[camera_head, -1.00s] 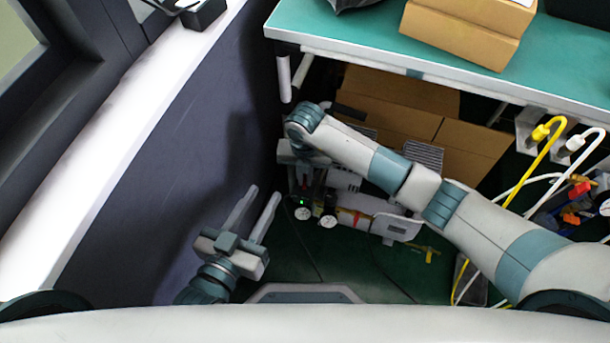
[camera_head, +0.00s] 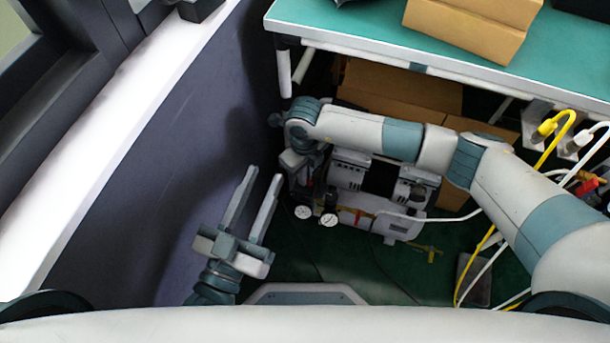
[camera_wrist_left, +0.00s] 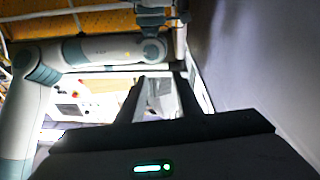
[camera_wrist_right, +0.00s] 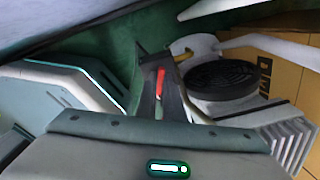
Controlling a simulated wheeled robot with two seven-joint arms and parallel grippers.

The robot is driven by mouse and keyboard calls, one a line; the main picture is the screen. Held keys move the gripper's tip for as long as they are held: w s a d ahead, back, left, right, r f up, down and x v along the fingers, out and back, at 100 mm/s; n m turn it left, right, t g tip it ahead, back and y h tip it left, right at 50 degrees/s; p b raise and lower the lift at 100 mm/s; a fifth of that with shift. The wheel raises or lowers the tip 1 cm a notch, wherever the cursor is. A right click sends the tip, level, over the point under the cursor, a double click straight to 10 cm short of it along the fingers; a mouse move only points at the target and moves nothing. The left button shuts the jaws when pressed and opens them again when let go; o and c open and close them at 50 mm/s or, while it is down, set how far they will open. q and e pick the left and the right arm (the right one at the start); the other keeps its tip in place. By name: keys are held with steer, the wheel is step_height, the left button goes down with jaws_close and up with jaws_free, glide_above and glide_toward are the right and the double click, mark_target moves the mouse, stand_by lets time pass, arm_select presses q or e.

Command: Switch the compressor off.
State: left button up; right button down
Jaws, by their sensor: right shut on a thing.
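The compressor (camera_head: 349,172) stands on the dark green floor under the bench, partly hidden by my right arm. It has a white body, two round gauges (camera_head: 328,219) at its front left and a white tank part (camera_head: 397,226). My right gripper (camera_head: 306,184) points down at its left end and is shut on a red part, seen as a red lever (camera_wrist_right: 160,80) between the fingers in the right wrist view. The switch's exact setting is hidden by the gripper. No green light shows on the compressor now. My left gripper (camera_head: 263,175) is open and empty, left of the compressor.
The green-topped bench (camera_head: 350,22) overhangs the compressor, with its leg (camera_head: 284,75) close to my right wrist. Cardboard boxes (camera_head: 400,90) stand behind. A dark wall (camera_head: 150,190) is at left. Yellow (camera_head: 545,155) and white hoses hang at right.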

steer(key=n+b, duration=0.2)
steer(key=n, duration=0.2)
arm_select(q)
steer(key=s+r+t+h, duration=0.1)
steer(key=s+r+t, duration=0.2)
steer(key=r+t, duration=0.2)
steer(key=shift+a+r, duration=0.45)
steer(key=shift+r, duration=1.05)
arm_select(e)
steer(key=shift+n, duration=0.6)
steer(key=c, duration=1.9)
jaws_free()
steer(key=shift+o, duration=0.2)
steer(key=shift+r, duration=0.1)
